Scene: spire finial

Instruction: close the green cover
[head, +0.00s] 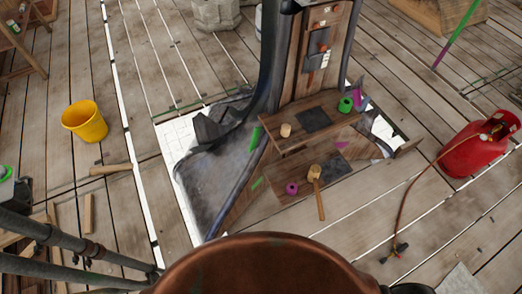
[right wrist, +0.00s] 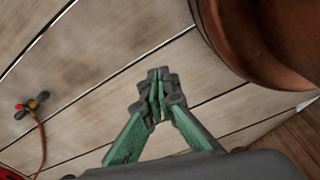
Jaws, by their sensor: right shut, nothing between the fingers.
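In the right wrist view my right gripper (right wrist: 158,78) has its green-sided fingers together, with nothing between them. It points over bare planks, apart from the large copper rounded body (right wrist: 275,40) at the upper right. I cannot pick out the green cover with certainty. My left gripper is not seen.
A wooden shelf unit (head: 282,148) holds a mallet (head: 315,173) and small parts below a switch panel (head: 319,42). A yellow bucket (head: 86,121) stands left. The copper rim (head: 262,245) fills the bottom middle.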

